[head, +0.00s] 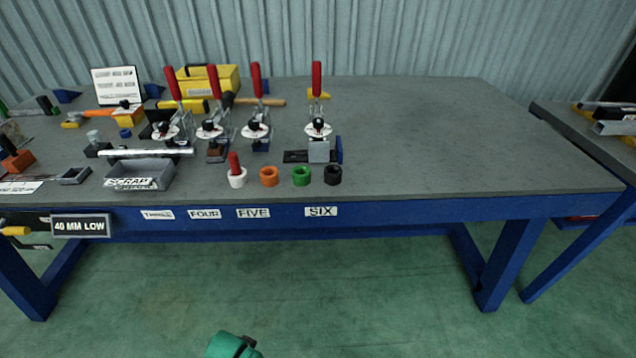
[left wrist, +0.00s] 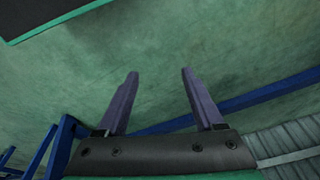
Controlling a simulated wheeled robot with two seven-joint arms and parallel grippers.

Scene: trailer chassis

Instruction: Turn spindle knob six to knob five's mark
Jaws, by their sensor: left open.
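Knob six (head: 318,123) is a small black knob on a white dial, on the clamp fixture above the SIX label (head: 321,211). Knob five (head: 252,125) is a like black knob on a white dial to its left, above the FIVE label (head: 253,212). Both fixtures have upright red handles. The dial marks are too small to read. My left gripper (left wrist: 159,74) is open and empty in the left wrist view, its two purple fingers apart over green floor. A green part of my arm (head: 232,345) shows at the bottom of the head view. My right gripper is not in view.
Several coloured rings, including a green one (head: 301,175), stand along the front of the grey bench (head: 440,150). A grey SCRAP bin (head: 140,174) and a yellow toolbox (head: 215,80) are at the left. The bench's right half is clear.

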